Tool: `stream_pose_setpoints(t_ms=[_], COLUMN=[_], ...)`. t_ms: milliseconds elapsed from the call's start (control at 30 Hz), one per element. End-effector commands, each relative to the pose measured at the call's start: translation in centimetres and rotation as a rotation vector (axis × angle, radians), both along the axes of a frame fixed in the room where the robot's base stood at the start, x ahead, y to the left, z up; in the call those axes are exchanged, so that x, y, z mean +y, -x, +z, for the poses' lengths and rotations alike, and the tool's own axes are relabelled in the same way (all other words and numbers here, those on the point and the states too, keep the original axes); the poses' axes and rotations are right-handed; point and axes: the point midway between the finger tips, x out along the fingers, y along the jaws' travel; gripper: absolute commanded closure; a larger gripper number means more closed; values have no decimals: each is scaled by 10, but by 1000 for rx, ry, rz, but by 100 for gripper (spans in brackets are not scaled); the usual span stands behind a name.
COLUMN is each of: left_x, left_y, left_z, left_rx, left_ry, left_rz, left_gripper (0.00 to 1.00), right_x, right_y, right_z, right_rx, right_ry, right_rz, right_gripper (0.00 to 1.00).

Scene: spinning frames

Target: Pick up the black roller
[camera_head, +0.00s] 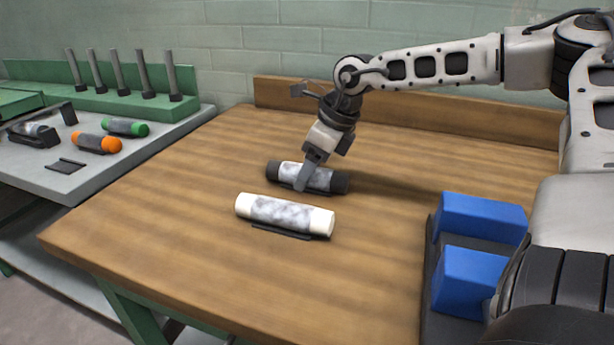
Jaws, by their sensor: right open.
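The black roller (338,183) has black ends and a grey, mottled middle. It lies on the wooden table in the middle of the head view, behind a white roller (285,214). My right gripper (303,182) points down at the black roller, with a finger in front of its middle part. The jaws are open; the far finger is hidden, and I cannot tell whether the fingers touch the roller. My left gripper is not in view.
The white roller rests on a small dark holder close in front. Blue blocks (482,217) stand on a dark tray (430,290) at the right. A grey bench (165,140) at the left holds orange (110,145) and green (138,129) rollers and upright pegs (118,70). The table's left part is clear.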

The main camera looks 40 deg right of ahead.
Motion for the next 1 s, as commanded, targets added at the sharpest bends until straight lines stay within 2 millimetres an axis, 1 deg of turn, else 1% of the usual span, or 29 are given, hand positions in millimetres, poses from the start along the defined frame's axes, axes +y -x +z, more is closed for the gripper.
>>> stream_pose_setpoints(t_ms=[100,267,300,367,400,467,500,833,1000], left_x=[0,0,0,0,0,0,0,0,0], left_y=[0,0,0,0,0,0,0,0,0], left_z=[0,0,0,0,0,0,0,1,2], left_rx=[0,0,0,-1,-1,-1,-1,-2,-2], left_ry=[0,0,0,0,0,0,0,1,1], left_rz=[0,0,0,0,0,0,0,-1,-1], left_gripper=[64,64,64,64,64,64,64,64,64], right_x=[1,1,1,1,1,1,1,1,1], right_y=[-1,-2,-1,-1,-2,-2,-2,-2,-3], right_z=[-5,-4,-4,-4,-4,-4,-4,-1,14], right_rx=[1,0,0,0,0,0,0,-3,-4], right_ry=[0,1,1,1,1,0,0,1,1], right_rz=[0,0,0,0,0,-1,-1,-1,0], right_gripper=[35,35,40,57,68,85,87,87,87])
